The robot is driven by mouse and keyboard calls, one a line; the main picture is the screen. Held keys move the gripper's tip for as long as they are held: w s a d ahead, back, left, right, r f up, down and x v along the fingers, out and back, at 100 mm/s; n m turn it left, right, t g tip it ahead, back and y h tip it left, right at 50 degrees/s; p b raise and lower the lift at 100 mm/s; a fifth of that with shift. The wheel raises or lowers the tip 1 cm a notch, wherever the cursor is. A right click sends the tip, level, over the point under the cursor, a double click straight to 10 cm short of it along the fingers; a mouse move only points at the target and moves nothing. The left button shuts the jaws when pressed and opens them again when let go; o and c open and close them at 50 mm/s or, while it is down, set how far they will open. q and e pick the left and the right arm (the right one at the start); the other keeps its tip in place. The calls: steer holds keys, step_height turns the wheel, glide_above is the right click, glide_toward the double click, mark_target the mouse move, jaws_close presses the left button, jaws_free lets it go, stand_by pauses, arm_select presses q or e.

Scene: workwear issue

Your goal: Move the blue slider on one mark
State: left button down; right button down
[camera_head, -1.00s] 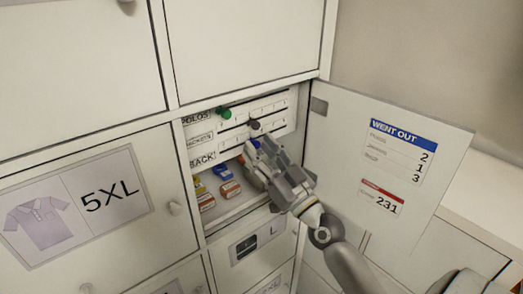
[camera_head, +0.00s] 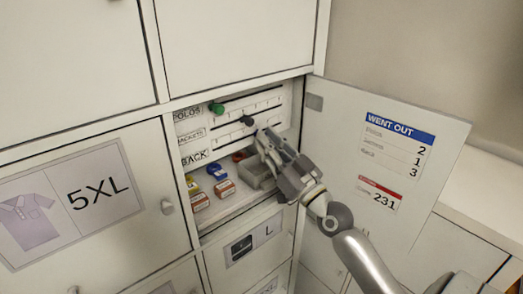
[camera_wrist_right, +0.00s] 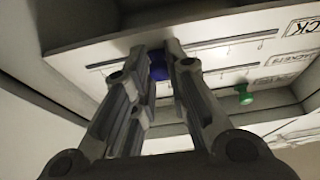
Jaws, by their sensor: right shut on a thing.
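The blue slider (camera_wrist_right: 158,69) shows between my right fingertips in the wrist view; in the head view the gripper mostly hides it. My right gripper (camera_head: 264,139) is shut on it, at the lower part of the slotted white board (camera_head: 197,120) inside the open locker. It also shows in the wrist view (camera_wrist_right: 160,58). A green slider (camera_head: 216,108) sits near the left end of the POLOS slot. A dark slider (camera_head: 247,120) sits on the JACKETS slot, just up and left of my fingertips. The BACK slot is partly hidden. My left gripper is not in view.
The open door (camera_head: 330,150) stands to the right, with a WENT OUT card (camera_head: 400,130) reading 2, 1, 3. Several small coloured items and a grey tray (camera_head: 252,175) lie below the board. A closed 5XL door (camera_head: 150,150) is at left.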

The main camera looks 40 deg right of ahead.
steer(key=c, duration=1.4)
jaws_free()
steer(key=shift+o, duration=0.2)
steer(key=a+v, duration=0.1)
steer(key=v, duration=1.1)
steer(key=shift+d, duration=0.4)
steer(key=shift+r, duration=0.15)
